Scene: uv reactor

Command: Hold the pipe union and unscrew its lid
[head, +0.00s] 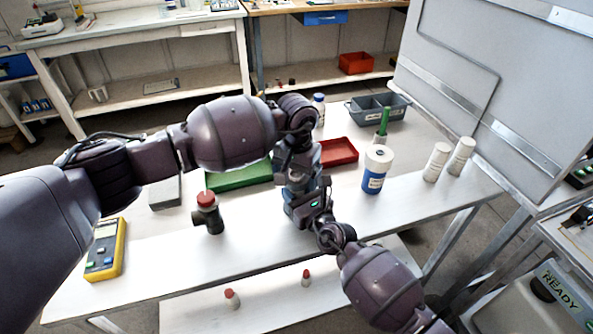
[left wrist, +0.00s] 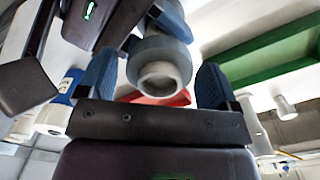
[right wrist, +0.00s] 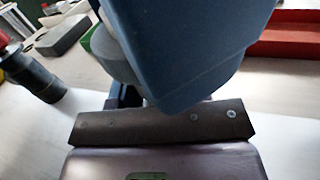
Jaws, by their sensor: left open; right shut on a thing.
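The grey pipe union (left wrist: 160,58) shows end-on in the left wrist view, with a pale round opening facing the camera. My left gripper (left wrist: 153,70) is open, its blue fingers on either side of the union, with gaps visible. My right gripper (right wrist: 165,55) is shut on the union; a grey part of it shows beside the large blue finger in the right wrist view. In the head view both grippers meet above the white table, and my arms mostly hide the union. I cannot tell the lid apart from the body.
A dark pipe fitting with a red cap (head: 207,212) stands at left, near a yellow meter (head: 105,250). A green tray (head: 238,178) and red tray (head: 338,152) lie behind. A white-and-blue bottle (head: 376,170) and two white cylinders (head: 437,162) stand at right.

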